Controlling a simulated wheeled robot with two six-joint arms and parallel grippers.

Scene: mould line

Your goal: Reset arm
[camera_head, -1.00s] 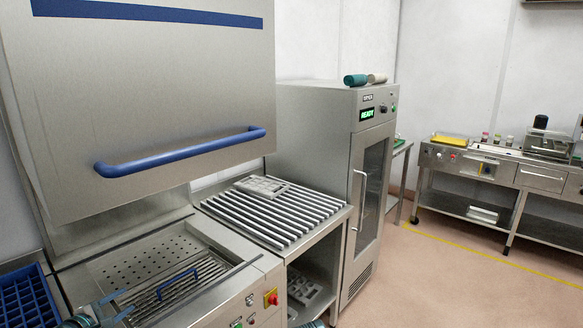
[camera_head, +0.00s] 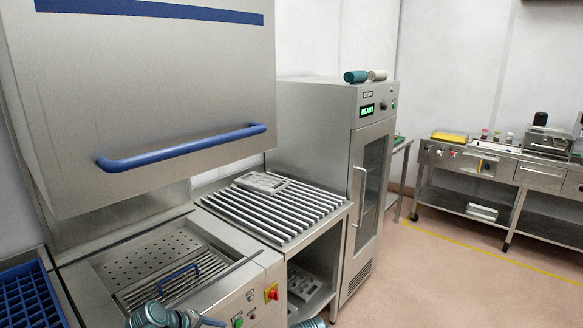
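My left arm shows at the bottom edge, in front of the open washer bay (camera_head: 108,272). Its gripper (camera_head: 212,322) is small and partly cut off, so I cannot tell whether it is open or shut. A small piece of my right arm shows at the bottom, below the slatted table; its gripper is out of the picture. The washer hood (camera_head: 160,90) with its blue handle (camera_head: 185,148) is raised. A blue-handled rack (camera_head: 150,290) lies in the bay. A grey mould tray (camera_head: 261,182) lies on the slatted roller table (camera_head: 300,215).
A steel cabinet (camera_head: 310,115) with a green READY display and a glass door stands beyond the roller table. A blue crate (camera_head: 28,298) is at the lower left. More mould trays (camera_head: 302,283) lie on the shelf below. The floor (camera_head: 470,285) at right is clear.

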